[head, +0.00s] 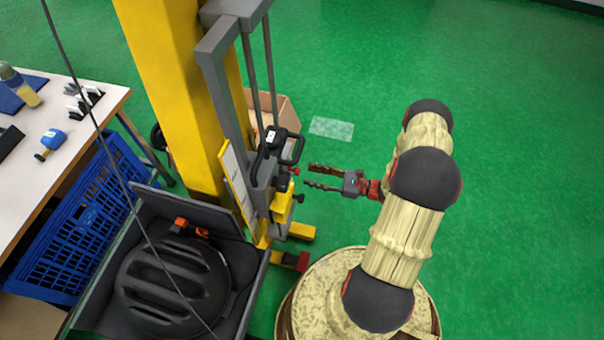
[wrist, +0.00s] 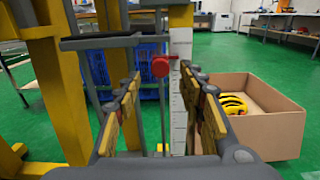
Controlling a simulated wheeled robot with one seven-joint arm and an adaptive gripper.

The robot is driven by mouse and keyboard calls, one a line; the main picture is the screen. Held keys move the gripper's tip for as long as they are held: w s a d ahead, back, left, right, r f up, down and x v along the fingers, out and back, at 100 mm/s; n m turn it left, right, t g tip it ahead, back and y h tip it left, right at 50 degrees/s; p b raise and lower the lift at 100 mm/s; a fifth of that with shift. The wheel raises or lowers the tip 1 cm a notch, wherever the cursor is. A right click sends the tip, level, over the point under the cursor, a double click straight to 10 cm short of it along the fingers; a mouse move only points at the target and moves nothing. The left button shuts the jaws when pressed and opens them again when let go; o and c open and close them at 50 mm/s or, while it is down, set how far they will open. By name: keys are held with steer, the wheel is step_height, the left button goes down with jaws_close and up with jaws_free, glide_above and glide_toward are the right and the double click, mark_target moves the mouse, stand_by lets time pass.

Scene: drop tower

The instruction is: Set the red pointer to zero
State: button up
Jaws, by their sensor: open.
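The red pointer (wrist: 160,67) is a small red knob-like piece in the wrist view, beside the upright white scale (wrist: 180,95) with dark tick marks. The figures on the scale are too small to read. My gripper (wrist: 163,78) is open, with one finger on each side of the view and the pointer showing between the tips. In the head view my gripper (head: 308,176) lies level, its tips directed left at the yellow tower (head: 178,90). A small red bit, likely the pointer (head: 295,171), shows just beyond the tips, with nothing gripped.
A grey box with a black helmet (head: 175,285) stands at the tower's foot. A blue crate (head: 75,225) and a table (head: 60,130) are at left. A cardboard box (wrist: 265,120) stands right of the tower. Green floor is clear at right.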

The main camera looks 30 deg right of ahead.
mark_target(292, 170)
steer(key=b+x, duration=0.1)
steer(key=x, duration=0.3)
steer(key=shift+w+a, duration=0.15)
steer(key=shift+w, duration=0.05)
jaws_close()
stand_by(0.4)
stand_by(0.4)
